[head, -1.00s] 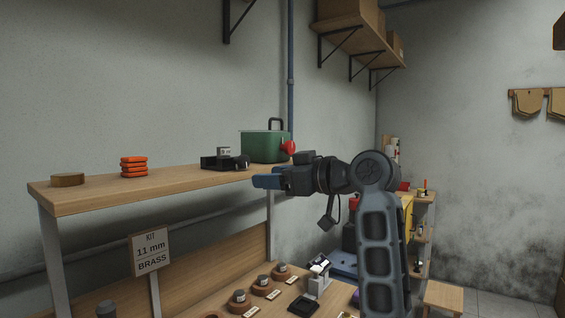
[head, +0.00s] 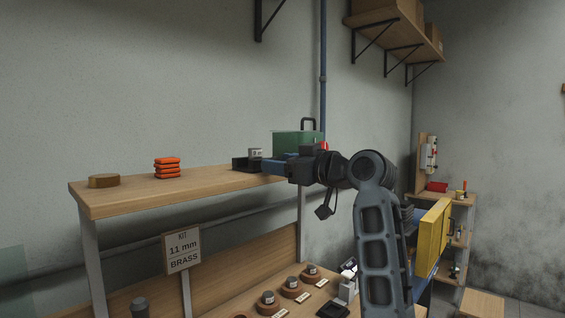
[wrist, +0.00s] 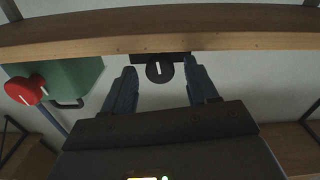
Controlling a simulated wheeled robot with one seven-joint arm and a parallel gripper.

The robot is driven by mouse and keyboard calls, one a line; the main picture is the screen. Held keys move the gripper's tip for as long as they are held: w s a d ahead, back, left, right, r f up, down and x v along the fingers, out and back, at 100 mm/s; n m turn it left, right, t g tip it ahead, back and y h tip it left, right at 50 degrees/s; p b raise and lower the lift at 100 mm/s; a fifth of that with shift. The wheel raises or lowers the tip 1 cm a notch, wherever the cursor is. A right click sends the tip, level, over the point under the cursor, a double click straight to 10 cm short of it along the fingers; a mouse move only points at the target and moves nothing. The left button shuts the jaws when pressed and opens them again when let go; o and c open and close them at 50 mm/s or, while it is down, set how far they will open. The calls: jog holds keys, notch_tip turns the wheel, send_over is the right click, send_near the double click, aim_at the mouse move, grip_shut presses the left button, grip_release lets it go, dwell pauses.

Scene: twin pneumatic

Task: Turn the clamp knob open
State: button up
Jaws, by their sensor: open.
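The black clamp (head: 239,164) sits at the front edge of the wooden upper shelf (head: 140,196), with a grey labelled cylinder (head: 256,153) on it. Its round black clamp knob (wrist: 160,72) shows in the wrist view with a pale line running roughly along the picture's vertical. My gripper (head: 266,165) is open, with blue fingers pointing at the clamp. In the wrist view the fingers stand on either side of the knob, with visible gaps. I cannot tell how deep they reach. In the head view the fingers hide the knob and part of the clamp.
A green box (head: 297,140) with a red knob (wrist: 25,90) stands beside the clamp. Orange stacked pieces (head: 167,168) and a wooden disc (head: 104,181) lie farther left. A kit sign (head: 183,250) and a lower bench with several small parts are below.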

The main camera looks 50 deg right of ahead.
jog(key=c, duration=1)
jog(key=shift+f+n+b, duration=0.15)
jog(key=shift+n+b, duration=0.15)
jog(key=shift+b, duration=0.15)
jog(key=shift+c, duration=0.2)
jog(key=shift+n, duration=0.5)
jog(key=o, duration=1)
jog(key=shift+o, duration=0.2)
jog(key=s+b, duration=0.2)
jog(key=s, duration=0.5)
jog(key=shift+s, duration=0.4)
jog(key=shift+d, duration=0.1)
